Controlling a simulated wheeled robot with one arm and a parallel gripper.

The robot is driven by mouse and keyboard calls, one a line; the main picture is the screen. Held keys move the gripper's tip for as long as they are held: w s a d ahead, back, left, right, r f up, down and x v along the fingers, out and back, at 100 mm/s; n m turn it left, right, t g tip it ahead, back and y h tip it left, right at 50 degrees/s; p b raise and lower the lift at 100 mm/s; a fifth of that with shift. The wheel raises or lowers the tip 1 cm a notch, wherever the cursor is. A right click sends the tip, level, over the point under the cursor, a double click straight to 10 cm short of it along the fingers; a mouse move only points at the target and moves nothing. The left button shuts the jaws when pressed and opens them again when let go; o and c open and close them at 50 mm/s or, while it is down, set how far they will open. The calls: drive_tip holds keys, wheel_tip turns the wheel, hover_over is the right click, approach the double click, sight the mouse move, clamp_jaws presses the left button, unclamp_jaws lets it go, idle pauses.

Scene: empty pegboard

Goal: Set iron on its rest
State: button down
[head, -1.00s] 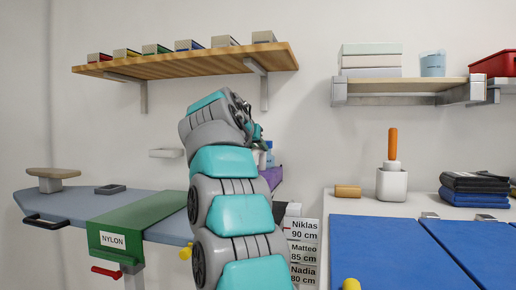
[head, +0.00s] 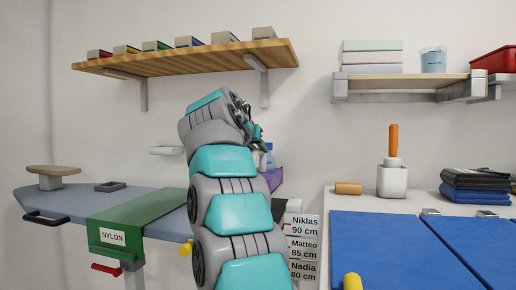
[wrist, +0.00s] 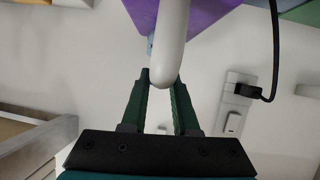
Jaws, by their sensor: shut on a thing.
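My gripper (wrist: 163,82) is shut on a pale, rounded bar (wrist: 172,40), seemingly the handle of the purple iron (wrist: 198,14). The wrist view cuts off most of the iron. A dark grey rectangular frame (head: 110,187), possibly the iron's rest, lies flat and empty on the blue-grey ironing board (head: 70,205), left of my arm. I cannot tell for certain that it is the rest.
A green cloth (head: 135,218) labelled NYLON hangs over the board. A small wooden form (head: 52,172) stands at its left end. A white wall ledge (head: 165,151) is above. A black cord (wrist: 276,50) runs to a wall socket (wrist: 238,90). A blue-topped table (head: 390,250) is right.

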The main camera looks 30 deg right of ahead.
sight(262, 168)
drive_tip(key=shift+f+b, duration=2.25)
drive_tip(key=shift+f, duration=0.15)
drive_tip(key=c, duration=0.6)
unclamp_jaws()
drive_tip(key=shift+f, duration=0.1)
